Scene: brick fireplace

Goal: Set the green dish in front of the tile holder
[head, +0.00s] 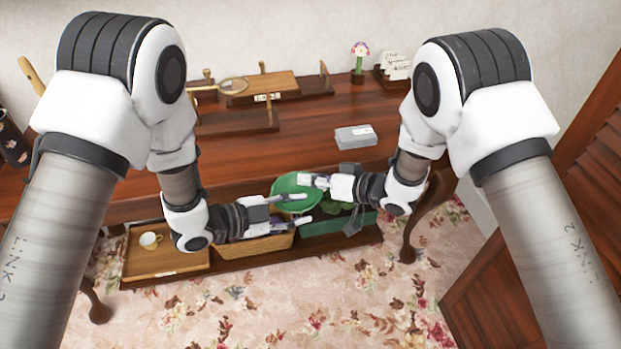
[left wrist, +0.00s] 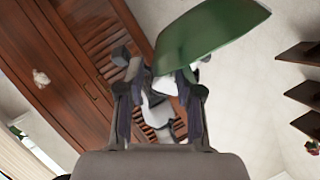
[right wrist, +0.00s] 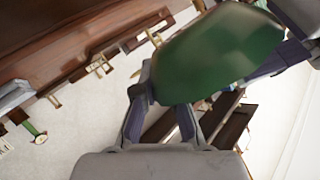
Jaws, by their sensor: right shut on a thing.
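The green dish (head: 291,187) is held in the air in front of the table's front edge, above the lower shelf. My right gripper (head: 312,181) is shut on its rim; the dish fills much of the right wrist view (right wrist: 222,50). My left gripper (head: 290,208) is open beside and below the dish, its fingers apart; the dish also shows in the left wrist view (left wrist: 210,38). I cannot tell whether a left finger touches it. I cannot tell for sure which wooden piece is the tile holder; a dark stand with white pieces (head: 395,68) is at the back right.
The table (head: 300,135) has clear room in its middle. A grey box (head: 356,137), a flower pot (head: 358,77), a magnifying glass (head: 233,86) and wooden boards (head: 236,122) stand on it.

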